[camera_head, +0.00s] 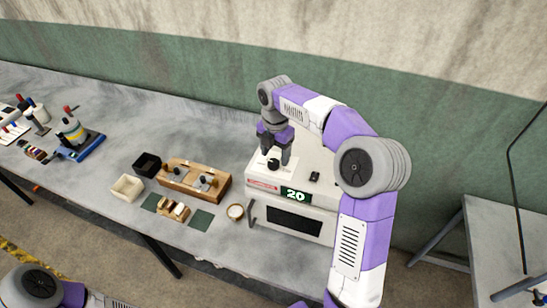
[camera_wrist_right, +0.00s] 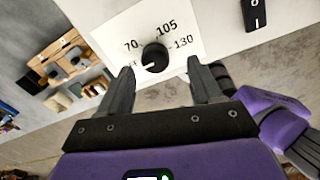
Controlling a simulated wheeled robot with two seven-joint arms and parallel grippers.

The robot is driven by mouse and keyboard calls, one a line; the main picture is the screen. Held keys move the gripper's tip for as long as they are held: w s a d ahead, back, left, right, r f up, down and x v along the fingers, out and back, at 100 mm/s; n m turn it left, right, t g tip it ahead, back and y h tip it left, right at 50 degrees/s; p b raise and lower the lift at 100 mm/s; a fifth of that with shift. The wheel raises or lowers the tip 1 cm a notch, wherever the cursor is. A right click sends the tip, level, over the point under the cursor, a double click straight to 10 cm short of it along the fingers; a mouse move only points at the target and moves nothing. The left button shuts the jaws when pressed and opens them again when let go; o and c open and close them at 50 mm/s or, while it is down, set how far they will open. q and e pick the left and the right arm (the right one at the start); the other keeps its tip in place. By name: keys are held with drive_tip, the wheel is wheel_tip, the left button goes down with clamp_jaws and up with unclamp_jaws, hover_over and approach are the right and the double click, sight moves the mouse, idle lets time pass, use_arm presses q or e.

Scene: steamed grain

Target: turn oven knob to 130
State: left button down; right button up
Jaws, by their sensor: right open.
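The white oven (camera_head: 290,215) stands on the grey table, with a lit display (camera_head: 296,195) reading 20. On its top is a white dial plate (camera_wrist_right: 183,28) marked 70, 105 and 130. The black oven knob (camera_wrist_right: 155,56) sits on that plate, with its white mark at the lower left, beside the partly hidden lowest label. My right gripper (camera_head: 275,158) points down over the knob (camera_head: 273,164). In the wrist view its fingers (camera_wrist_right: 160,80) are spread, with the knob just beyond and between the tips. Only part of my left arm (camera_head: 35,285) shows; its gripper is out of view.
A black switch (camera_wrist_right: 258,14) is on the oven top, right of the dial. Left of the oven are a small round cup (camera_head: 236,212), a wooden rack (camera_head: 195,181), a black box (camera_head: 147,164) and a cream box (camera_head: 127,188). A blue-based device (camera_head: 80,148) stands farther left.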

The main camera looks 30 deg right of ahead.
sight(274, 161)
drive_tip(key=f, duration=0.1)
drive_tip(key=w+f, duration=0.1)
drive_tip(key=f, duration=0.1)
drive_tip(key=shift+s+f, duration=0.2)
drive_tip(key=shift+s, duration=0.05)
drive_tip(key=shift+w, duration=0.15)
drive_tip(key=c, duration=1.1)
